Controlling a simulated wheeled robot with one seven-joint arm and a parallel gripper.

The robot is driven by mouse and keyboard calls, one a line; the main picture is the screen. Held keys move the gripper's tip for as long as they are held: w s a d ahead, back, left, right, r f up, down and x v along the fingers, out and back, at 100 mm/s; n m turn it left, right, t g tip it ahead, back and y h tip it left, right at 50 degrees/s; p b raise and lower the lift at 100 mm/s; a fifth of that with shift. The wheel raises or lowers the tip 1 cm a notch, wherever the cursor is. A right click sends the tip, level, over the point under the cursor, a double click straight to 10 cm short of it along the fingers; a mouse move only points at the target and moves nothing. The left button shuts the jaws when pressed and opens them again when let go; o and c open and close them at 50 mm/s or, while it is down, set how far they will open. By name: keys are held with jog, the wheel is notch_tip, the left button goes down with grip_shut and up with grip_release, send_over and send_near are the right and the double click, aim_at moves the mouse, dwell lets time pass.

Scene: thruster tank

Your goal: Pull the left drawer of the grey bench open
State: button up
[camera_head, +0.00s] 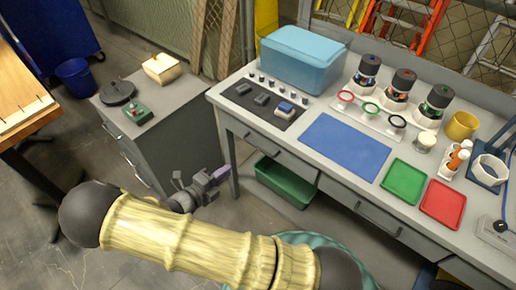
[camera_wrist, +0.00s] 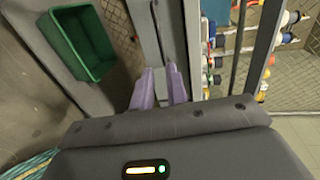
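The grey bench (camera_head: 300,127) fills the right of the head view. Its left drawer (camera_head: 262,146) is below the top's left part and looks flush with the front. A thin, dark handle shows on a grey front (camera_wrist: 146,28) in the wrist view, ahead of the fingertips. My gripper (camera_head: 221,174) is in front of the bench's left end, lower than the drawer. In the wrist view my gripper (camera_wrist: 161,88) has two purple fingers with a narrow gap between them. It looks open and empty. I cannot tell how far the handle is from the fingertips.
A green bin (camera_head: 284,182) is under the bench and shows in the wrist view (camera_wrist: 82,42). A grey cabinet (camera_head: 185,130) stands left of the bench. The right drawer (camera_head: 365,212) is farther right. Trays, jars and a blue box (camera_head: 303,60) cover the top.

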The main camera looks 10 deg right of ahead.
aim_at(258, 148)
jog(key=x, duration=1.7)
jog(key=shift+w+d+p, duration=0.15)
jog(key=shift+d+p, duration=0.05)
jog(key=shift+p, duration=0.15)
jog(key=shift+c, duration=0.2)
jog(key=shift+f, duration=0.1)
grip_shut()
